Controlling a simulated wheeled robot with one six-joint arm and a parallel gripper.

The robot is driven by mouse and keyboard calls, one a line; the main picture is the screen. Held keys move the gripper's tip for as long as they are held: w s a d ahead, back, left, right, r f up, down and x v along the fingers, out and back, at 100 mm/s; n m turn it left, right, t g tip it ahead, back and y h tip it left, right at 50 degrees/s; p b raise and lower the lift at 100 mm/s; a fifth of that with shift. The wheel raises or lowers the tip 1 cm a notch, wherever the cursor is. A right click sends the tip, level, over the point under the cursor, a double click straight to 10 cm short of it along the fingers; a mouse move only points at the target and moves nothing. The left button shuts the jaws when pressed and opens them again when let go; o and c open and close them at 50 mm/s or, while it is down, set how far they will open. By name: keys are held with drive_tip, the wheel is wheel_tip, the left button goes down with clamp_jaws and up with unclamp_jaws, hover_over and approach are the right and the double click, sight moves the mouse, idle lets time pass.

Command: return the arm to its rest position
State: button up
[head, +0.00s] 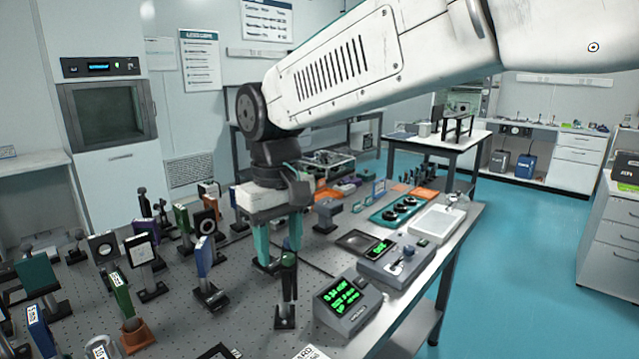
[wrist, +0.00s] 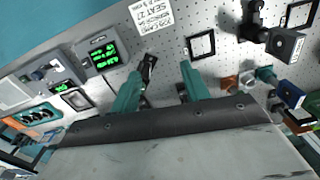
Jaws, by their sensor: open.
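My white arm reaches in from the upper right of the head view and bends down at a dark joint. My gripper (head: 280,252) hangs over the perforated optical table (head: 235,318), its teal fingers pointing down. In the wrist view, my gripper (wrist: 161,70) shows its two fingers apart, with nothing held between them. A dark post-mounted optic (head: 287,288) stands in front of the fingers in the head view. A dark post (wrist: 149,68) shows close to the left fingertip in the wrist view; I cannot tell whether they touch.
Several mounted optics, including a white-faced one (head: 141,252), crowd the table's left side. A green-lit display box (head: 348,303), a control box (head: 396,263) and a teal tray (head: 385,219) stand to the right. Blue floor (head: 530,260) is open beyond the table's right edge.

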drive_tip(key=s+d+f+m, duration=0.1)
drive_tip(key=s+d+m, duration=0.1)
drive_tip(key=s+d, duration=0.4)
drive_tip(key=s+d+f+m+t, duration=0.1)
drive_tip(key=s+d+m, duration=0.2)
drive_tip(key=s+d, duration=0.4)
drive_tip(key=s+d+f+m, duration=0.2)
drive_tip(key=s+d, duration=0.5)
drive_tip(key=d, duration=1.3)
drive_tip(key=shift+m, duration=0.7)
